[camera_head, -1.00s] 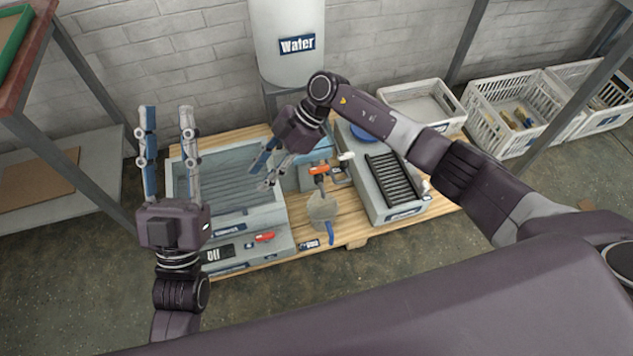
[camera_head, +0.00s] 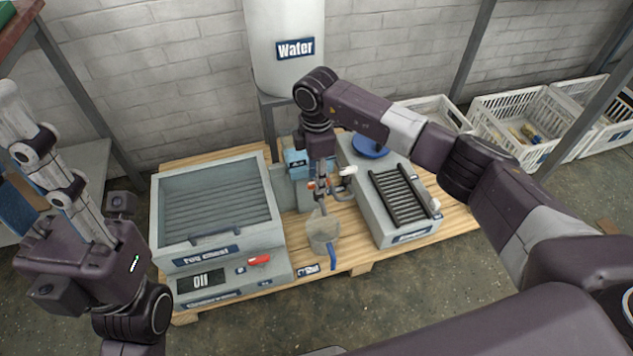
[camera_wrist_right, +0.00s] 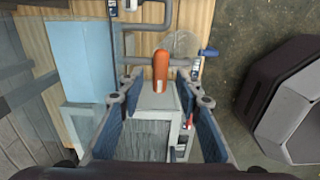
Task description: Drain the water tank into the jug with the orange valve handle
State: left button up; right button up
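The white water tank (camera_head: 285,45), labelled "Water", stands at the back against the brick wall. The clear jug (camera_head: 323,232) with a blue handle stands below the spout; its round rim also shows in the right wrist view (camera_wrist_right: 182,42). The orange valve handle (camera_wrist_right: 160,72) lies between and just beyond the spread fingertips of my right gripper (camera_wrist_right: 157,92). In the head view the right gripper (camera_head: 321,187) points down at the valve, and only a bit of orange (camera_head: 311,184) shows.
A grey unit with black rollers (camera_head: 400,194) stands right. White crates (camera_head: 515,110) are at the right.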

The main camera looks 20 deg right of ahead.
jog(key=shift+f, duration=0.35)
grip_shut()
